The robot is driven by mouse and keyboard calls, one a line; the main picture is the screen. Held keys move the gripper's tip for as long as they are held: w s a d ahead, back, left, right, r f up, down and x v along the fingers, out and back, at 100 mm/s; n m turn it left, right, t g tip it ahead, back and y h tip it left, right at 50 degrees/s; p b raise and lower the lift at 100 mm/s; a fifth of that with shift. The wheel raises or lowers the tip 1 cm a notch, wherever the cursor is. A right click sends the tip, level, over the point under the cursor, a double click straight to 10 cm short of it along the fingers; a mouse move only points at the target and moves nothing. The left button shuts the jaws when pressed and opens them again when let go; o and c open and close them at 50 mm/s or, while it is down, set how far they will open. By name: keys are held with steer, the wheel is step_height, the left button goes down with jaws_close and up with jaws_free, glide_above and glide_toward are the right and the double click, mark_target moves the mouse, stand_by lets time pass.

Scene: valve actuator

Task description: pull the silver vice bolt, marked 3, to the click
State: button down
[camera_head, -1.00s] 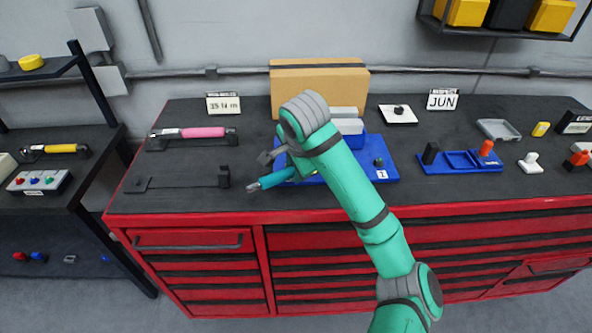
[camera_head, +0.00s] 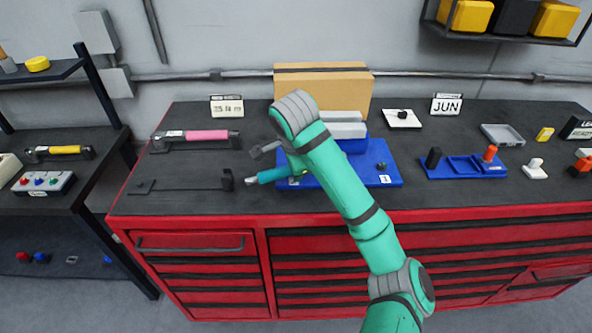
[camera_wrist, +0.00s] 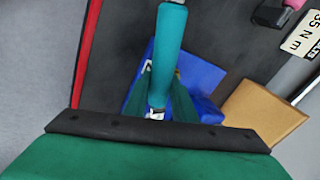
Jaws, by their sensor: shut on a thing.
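My gripper (camera_wrist: 166,98) is shut on the teal handle of a wrench (camera_wrist: 168,45). In the head view the teal handle (camera_head: 275,174) sticks out to the left from behind my arm, with a silver end low over the black bench top. My fingers are mostly hidden there. The blue base (camera_head: 372,160) with pale grey vice jaws (camera_head: 343,128) lies behind and right of my wrist. A small white tag (camera_head: 385,180) on it is too small to read surely. The silver vice bolt and the wrench's working end are hidden.
A black holder (camera_head: 227,180) stands just left of the wrench's silver end. A pink-handled wrench (camera_head: 205,135) lies behind it. A cardboard box (camera_head: 322,88) stands at the back. A blue tray with pegs (camera_head: 465,168) is on the right.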

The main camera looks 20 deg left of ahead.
steer(key=shift+w+a+m, duration=0.15)
steer(key=shift+w+m, duration=0.15)
stand_by(0.4)
steer(key=shift+w+a+m+h, duration=0.5)
steer(key=shift+w+m, duration=0.3)
steer(key=shift+r, duration=0.2)
steer(key=shift+w+r, duration=0.1)
steer(key=shift+r, duration=2.25)
